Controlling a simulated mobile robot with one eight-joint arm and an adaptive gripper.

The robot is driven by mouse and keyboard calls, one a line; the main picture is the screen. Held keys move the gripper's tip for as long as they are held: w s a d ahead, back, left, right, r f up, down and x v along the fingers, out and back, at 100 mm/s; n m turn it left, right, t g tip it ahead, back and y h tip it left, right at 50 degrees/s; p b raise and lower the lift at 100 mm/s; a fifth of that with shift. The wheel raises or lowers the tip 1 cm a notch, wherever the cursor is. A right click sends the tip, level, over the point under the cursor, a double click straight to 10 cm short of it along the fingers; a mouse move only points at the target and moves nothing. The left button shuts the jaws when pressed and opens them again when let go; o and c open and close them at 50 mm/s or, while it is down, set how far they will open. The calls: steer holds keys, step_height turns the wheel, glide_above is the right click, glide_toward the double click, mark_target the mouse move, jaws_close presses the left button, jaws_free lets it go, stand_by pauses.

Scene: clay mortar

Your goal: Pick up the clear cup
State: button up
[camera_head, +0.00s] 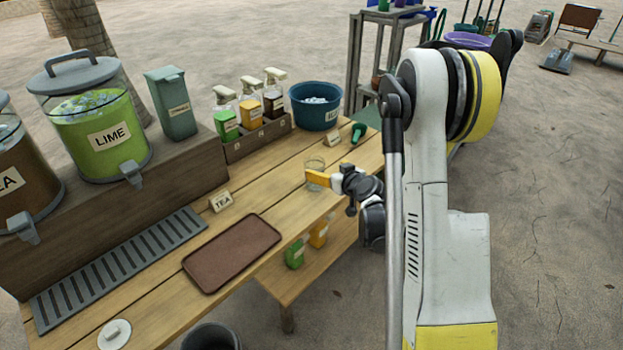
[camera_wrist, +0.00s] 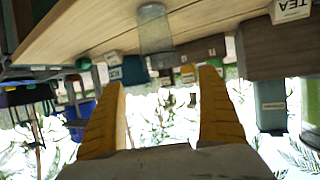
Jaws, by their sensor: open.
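The clear cup (camera_head: 314,164) stands on the wooden table, near its right end. It also shows in the wrist view (camera_wrist: 155,30), where the picture is upside down, and it looks empty. My gripper (camera_head: 317,179) is level with the cup, and a yellow finger overlaps the cup's lower part in the head view. In the wrist view the yellow fingers (camera_wrist: 163,78) are spread wide with nothing between them. The cup lies beyond the fingertips, roughly in line with the gap. I cannot tell whether a finger touches it.
A small label card (camera_head: 333,140) and a green-handled item (camera_head: 358,132) lie behind the cup. A blue ice tub (camera_head: 316,107) and a bottle rack (camera_head: 258,139) stand at the back.

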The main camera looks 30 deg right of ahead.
mark_target(311, 161)
steer(key=b+x, duration=0.3)
steer(key=x, duration=0.6)
steer(key=shift+f+b, duration=0.2)
steer(key=shift+b, duration=0.15)
steer(key=shift+w, duration=0.45)
steer(key=c, duration=1.2)
